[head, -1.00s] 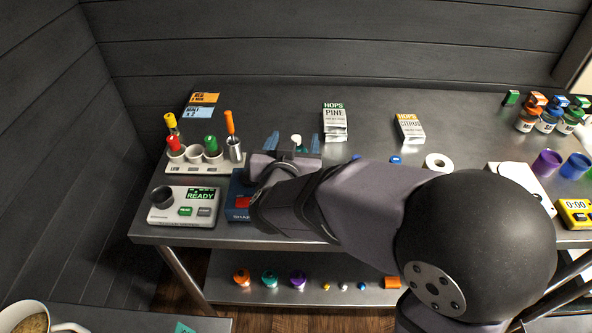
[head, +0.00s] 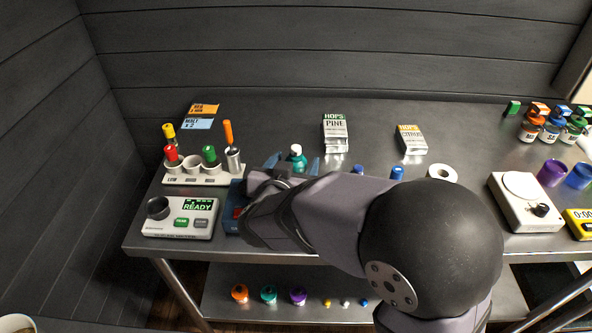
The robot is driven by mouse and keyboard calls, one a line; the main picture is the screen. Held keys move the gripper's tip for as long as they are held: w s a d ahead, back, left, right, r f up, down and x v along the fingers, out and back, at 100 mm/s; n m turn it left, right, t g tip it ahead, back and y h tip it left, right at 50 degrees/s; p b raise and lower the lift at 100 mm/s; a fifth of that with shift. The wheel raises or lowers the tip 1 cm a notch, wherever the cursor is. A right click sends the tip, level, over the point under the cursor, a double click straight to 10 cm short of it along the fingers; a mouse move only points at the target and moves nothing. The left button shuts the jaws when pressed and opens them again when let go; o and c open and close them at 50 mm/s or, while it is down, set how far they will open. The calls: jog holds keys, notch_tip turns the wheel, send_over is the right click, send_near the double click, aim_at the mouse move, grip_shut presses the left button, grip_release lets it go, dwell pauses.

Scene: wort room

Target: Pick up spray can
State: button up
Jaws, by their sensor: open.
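A green can with a white top (head: 296,158), which looks like the spray can, stands on the steel table. Its lower part is hidden behind my gripper. My gripper (head: 293,164) is open, with one blue-grey fingertip showing on each side of the can. I cannot tell whether either finger touches it.
Left of my gripper are a holder with red, green and orange-handled tools (head: 203,172) and a device reading READY (head: 180,216). A blue box (head: 232,217) is partly hidden by my arm. Hops packets (head: 335,133) stand behind to the right.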

jog(key=shift+x, duration=2.25)
jog(key=shift+r, duration=0.1)
grip_shut()
jog(key=shift+r, duration=0.1)
notch_tip(320, 180, up, 10)
jog(key=p, duration=0.2)
jog(key=shift+p, duration=0.4)
